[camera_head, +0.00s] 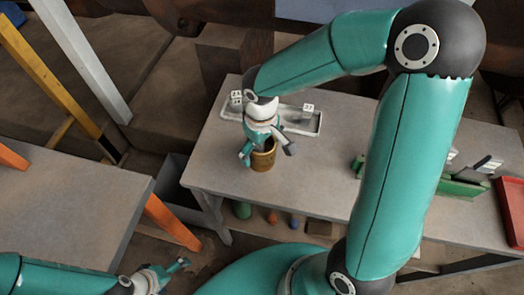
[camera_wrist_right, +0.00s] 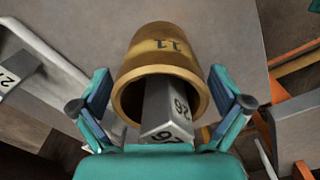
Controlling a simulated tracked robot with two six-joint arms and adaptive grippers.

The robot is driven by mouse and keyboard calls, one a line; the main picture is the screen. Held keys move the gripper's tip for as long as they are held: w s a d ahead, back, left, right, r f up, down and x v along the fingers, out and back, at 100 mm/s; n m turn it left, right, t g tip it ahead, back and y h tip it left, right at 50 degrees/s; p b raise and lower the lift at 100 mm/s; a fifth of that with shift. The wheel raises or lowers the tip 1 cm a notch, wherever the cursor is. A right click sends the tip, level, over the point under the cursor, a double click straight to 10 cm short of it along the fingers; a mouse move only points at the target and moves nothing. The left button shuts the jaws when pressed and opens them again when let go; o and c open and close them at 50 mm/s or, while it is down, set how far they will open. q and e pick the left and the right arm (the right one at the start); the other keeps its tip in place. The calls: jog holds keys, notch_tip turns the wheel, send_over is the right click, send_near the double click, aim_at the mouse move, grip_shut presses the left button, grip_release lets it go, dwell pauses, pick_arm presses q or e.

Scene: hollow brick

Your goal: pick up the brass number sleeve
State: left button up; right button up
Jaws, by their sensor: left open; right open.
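The brass number sleeve (camera_head: 263,160) stands upright on the grey table in the head view. In the right wrist view the sleeve (camera_wrist_right: 160,50) shows a dark 11 on its side and its open rim towards me. A grey block (camera_wrist_right: 165,112) marked 26 sticks out of its opening, with the sleeve around it. My right gripper (camera_head: 267,151) is open just above the sleeve, its fingers to either side; contact is not visible. My left gripper (camera_head: 165,276) is open and empty at the lower left, far from the sleeve.
A pale tray (camera_head: 301,124) with small numbered cubes (camera_head: 308,108) lies behind the sleeve. A green rack (camera_head: 461,187) and a red tray (camera_head: 512,205) are at the right. Another grey table (camera_head: 65,205) stands at the left. The tabletop left of the sleeve is clear.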

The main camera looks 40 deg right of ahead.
jog(key=shift+f, duration=0.35)
jog(key=c, duration=1.5)
jog(key=shift+c, duration=0.2)
jog(key=shift+w+r, duration=0.1)
jog(key=shift+r, duration=0.05)
